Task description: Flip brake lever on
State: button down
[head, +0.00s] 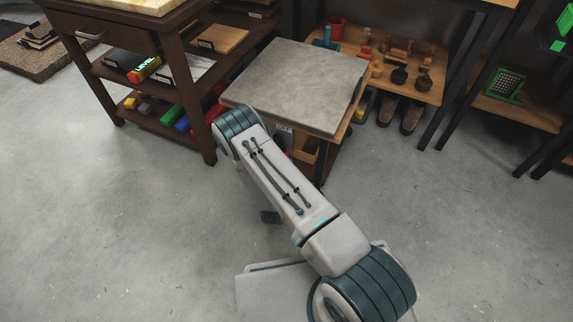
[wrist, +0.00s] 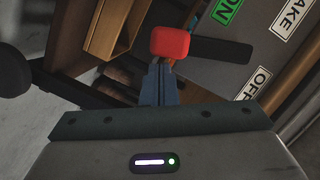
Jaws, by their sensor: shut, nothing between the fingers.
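The brake lever shows in the wrist view as a red knob (wrist: 170,42). A dark slot or bar runs to its right across a grey panel (wrist: 205,75). The panel carries a green ON label (wrist: 228,12), a white OFF label (wrist: 257,84) and a partly cut-off label ending in "AKE" (wrist: 290,18). My gripper (wrist: 160,70) is shut and empty, its tips just below the knob in the picture. Whether they touch it I cannot tell.
A grey-topped table (head: 300,85) stands beyond my arm. A dark wooden shelf unit (head: 205,145) with coloured boxes stands at left. A wooden shelf (head: 425,90) with small objects is behind, and a black-framed rack (head: 520,112) is at right. Open concrete floor lies in front.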

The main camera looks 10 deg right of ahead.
jog(key=s+a+r+p, duration=0.1)
jog(key=s+p, duration=0.3)
jog(key=s, duration=0.7)
jog(key=shift+r, duration=0.55)
jog(key=w+a+r+n+g+y+p, duration=0.25)
jog(key=r+p, duration=0.35)
jog(key=r, duration=0.7)
jog(key=w+a+r+n+g+y+p, duration=0.15)
jog(key=w+r+p, duration=0.35)
jog(key=r, duration=0.9)
jog(key=w+a+r+n+g+y+p, duration=0.1)
jog(key=w+r+g+y+p, duration=0.1)
jog(key=r+p, duration=0.8)
jog(key=s+d+r+n+g+y+p, duration=0.1)
jog(key=s+r+n+g+p, duration=0.3)
jog(key=r, duration=0.8)
jog(key=s+d+r+n+t+y+p, duration=0.15)
jog(key=s+r, duration=0.35)
jog(key=r, duration=0.7)
jog(key=s+d+r+n+g+h+p, duration=0.1)
jog(key=s+d+r+n+g+p, duration=0.1)
jog(key=s+r, duration=0.5)
jog(key=s+d+r+n+g+h+p, duration=0.1)
jog(key=s+d+r+n+p, duration=0.2)
jog(key=s+r, duration=0.5)
jog(key=shift+s+d+n+g+p, duration=0.35)
jog(key=shift+s+d+p, duration=0.2)
jog(key=shift+s+p, duration=0.7)
